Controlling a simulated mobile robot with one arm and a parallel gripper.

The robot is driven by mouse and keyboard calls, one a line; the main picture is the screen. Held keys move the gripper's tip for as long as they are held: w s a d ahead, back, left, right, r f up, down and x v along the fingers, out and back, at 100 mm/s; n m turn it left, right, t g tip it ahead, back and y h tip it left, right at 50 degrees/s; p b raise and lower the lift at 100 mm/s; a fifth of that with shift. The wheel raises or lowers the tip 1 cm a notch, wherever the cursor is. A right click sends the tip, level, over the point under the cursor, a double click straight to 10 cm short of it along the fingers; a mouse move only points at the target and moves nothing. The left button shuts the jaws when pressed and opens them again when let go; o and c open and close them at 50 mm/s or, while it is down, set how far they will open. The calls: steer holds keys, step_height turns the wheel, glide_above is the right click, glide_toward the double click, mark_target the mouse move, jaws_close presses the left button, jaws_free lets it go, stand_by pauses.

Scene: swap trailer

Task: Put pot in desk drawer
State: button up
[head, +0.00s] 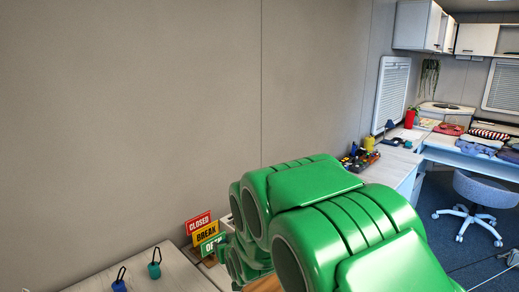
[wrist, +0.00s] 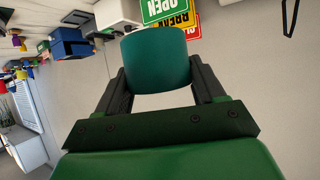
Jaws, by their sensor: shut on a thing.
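In the wrist view my gripper (wrist: 158,70) is shut on a dark green, round-sided pot (wrist: 157,55), with one black finger on each side of it. The pot is held up in front of the palm, clear of any surface that I can see. In the head view my green arm hides the gripper and the pot. A white desk (head: 465,155) stands in the far right of the room. I cannot make out an open drawer in either view.
Closed, break and open signs (head: 205,233) stand on a surface at lower left, near my arm. A grey office chair (head: 482,190) stands by the desk.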

steer(key=w+d+m+h, duration=0.2)
steer(key=d, duration=1)
steer(key=w+d+m+h, duration=0.2)
steer(key=w+d, duration=0.1)
steer(key=d, duration=0.9)
steer(key=shift+d+f+t+h, duration=0.3)
steer(key=shift+d+f+t, duration=0.05)
steer(key=shift+f+t, duration=0.05)
steer(key=shift+a, duration=0.1)
